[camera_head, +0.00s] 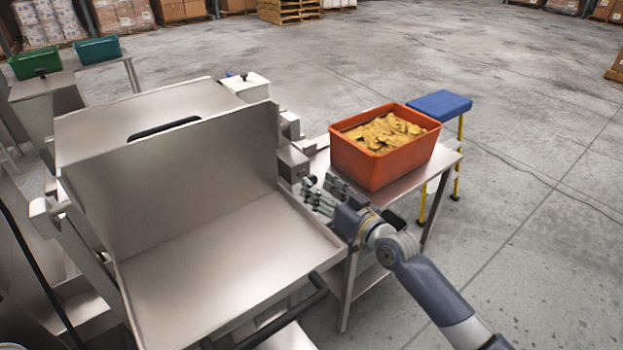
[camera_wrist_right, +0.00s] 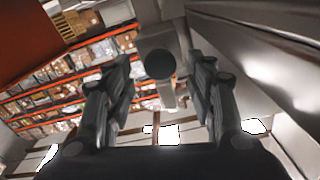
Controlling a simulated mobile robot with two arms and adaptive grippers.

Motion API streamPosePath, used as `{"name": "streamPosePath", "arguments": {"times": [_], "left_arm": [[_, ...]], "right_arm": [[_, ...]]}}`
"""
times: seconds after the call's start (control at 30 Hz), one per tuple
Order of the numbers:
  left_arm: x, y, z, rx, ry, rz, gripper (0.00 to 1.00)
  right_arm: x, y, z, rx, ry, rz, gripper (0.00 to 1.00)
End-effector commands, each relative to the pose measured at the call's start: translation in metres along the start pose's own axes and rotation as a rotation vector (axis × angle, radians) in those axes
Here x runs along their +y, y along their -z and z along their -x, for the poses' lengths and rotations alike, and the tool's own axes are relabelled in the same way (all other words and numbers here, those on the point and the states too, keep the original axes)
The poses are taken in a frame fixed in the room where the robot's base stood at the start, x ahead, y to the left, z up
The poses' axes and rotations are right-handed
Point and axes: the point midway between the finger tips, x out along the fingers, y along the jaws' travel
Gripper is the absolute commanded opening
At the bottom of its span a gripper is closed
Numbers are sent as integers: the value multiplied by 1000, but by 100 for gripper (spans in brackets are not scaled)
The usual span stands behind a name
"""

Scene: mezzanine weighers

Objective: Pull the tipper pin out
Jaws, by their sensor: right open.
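The tipper pin shows as a dark round knob (camera_head: 309,181) on a small grey metal block at the right side of the steel tipper (camera_head: 205,255). My right gripper (camera_head: 321,191) is open right beside the knob, between the tipper and the orange crate. In the right wrist view the knob (camera_wrist_right: 160,64) faces the camera end-on, between the two spread fingers. No contact between fingers and knob can be made out. The pin's shaft is hidden behind the knob. My left gripper is out of view.
An orange crate (camera_head: 366,170) filled with yellow pieces stands on a steel side table (camera_head: 446,160), close behind my right gripper. A blue-topped stool (camera_head: 440,104) stands beyond it. The tipper's upright plate rises to the left. The floor at the right is clear.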

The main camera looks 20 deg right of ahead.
Motion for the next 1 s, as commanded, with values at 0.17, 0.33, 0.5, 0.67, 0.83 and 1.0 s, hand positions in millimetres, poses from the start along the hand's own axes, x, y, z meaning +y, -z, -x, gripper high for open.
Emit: {"name": "streamPosePath", "arguments": {"times": [0.17, 0.33, 0.5, 0.67, 0.83, 1.0], "left_arm": [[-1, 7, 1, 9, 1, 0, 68], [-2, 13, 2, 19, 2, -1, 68], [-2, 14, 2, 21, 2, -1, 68], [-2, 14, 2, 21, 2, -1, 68], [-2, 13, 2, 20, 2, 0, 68], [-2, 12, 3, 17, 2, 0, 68]], "right_arm": [[0, 1, -26, 1, 0, 0, 51], [0, 0, -36, -1, 0, 0, 51], [0, 0, -38, 0, 0, 0, 51], [0, 0, -37, 0, 0, 0, 42], [0, 0, -37, 0, 0, 0, 3], [0, 0, -35, -1, 0, 1, 0]]}}
